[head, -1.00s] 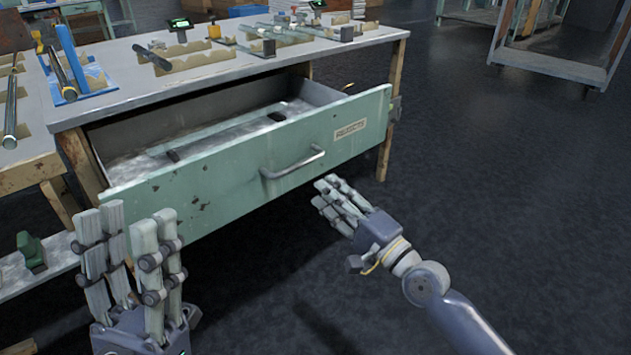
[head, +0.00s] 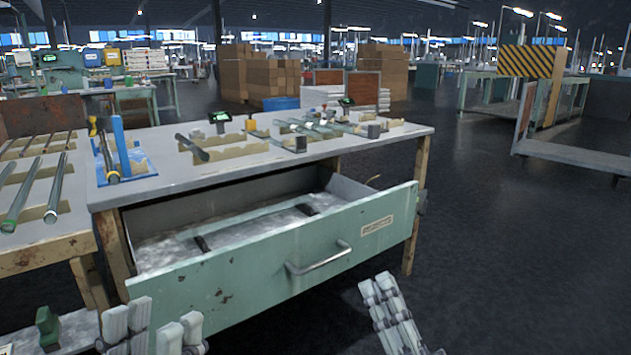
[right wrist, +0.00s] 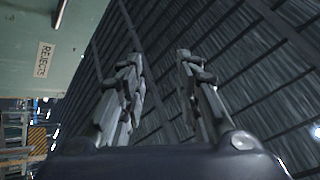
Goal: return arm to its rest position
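My left gripper (head: 153,324) is at the lower left of the head view, its fingers pointing up and spread apart with nothing between them. Only its finger ends show. My right gripper (head: 377,286) is at the lower right of the head view, in front of the drawer and apart from its handle (head: 320,258). In the right wrist view its fingers (right wrist: 158,60) stand apart and empty. The green drawer (head: 250,282), labelled REJECTS, is pulled out of the bench. A long pale clear piece (head: 252,222) with dark bits by it lies inside.
The bench top (head: 240,172) holds glass tubes, several holders and a blue stand (head: 122,146). A side table (head: 40,238) with tubes stands at the left. A low cart (head: 580,155) is at the right. The dark floor (head: 500,260) right of the drawer is clear.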

